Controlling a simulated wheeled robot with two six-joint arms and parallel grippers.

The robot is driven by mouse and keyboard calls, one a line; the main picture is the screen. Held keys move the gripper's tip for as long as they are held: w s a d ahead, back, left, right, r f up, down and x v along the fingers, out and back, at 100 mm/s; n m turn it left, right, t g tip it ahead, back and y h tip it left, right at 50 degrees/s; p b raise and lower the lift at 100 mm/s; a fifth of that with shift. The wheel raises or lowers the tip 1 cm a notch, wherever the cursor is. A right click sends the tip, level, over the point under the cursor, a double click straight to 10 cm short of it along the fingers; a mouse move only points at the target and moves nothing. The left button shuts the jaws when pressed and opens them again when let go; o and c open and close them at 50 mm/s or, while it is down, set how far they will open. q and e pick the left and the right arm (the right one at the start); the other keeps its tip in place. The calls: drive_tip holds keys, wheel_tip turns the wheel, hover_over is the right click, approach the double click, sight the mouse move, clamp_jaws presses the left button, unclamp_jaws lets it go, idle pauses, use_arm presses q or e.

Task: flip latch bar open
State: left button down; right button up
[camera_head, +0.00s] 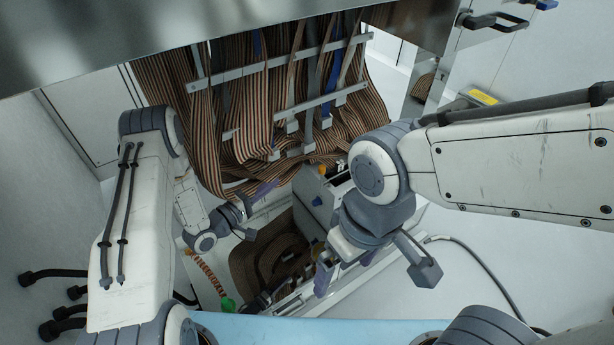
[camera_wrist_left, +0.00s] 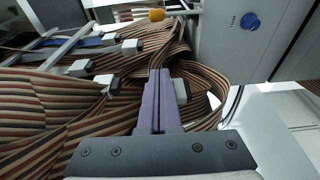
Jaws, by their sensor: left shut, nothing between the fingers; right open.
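Two pale metal bars cross the striped ribbon cables (camera_head: 160,85) inside the machine: an upper bar (camera_head: 265,66) and a lower bar (camera_head: 322,100). I cannot tell which one is the latch bar. My left gripper (camera_head: 268,188) is below the bars, near the lower edge of the hanging cables. In the left wrist view its purple fingers (camera_wrist_left: 158,98) are pressed together with nothing between them, in front of the striped cables. Bars (camera_wrist_left: 45,45) with grey connectors show at the left there. My right gripper (camera_head: 347,272) is open and empty, lower and to the right.
A grey box with a blue knob (camera_head: 317,201) stands right of my left gripper; the knob also shows in the left wrist view (camera_wrist_left: 250,21). Coiled ribbon cable (camera_head: 262,262) lies below. An orange coiled cord (camera_head: 210,274) is at the lower left. A metal overhang (camera_head: 130,45) covers the top.

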use_arm(q)
drive_tip(key=shift+d, duration=0.1)
drive_tip(key=w+d+b, duration=0.2)
drive_tip(key=w+d, duration=0.3)
drive_tip(key=d, duration=0.5)
drive_tip(key=shift+w, duration=0.25)
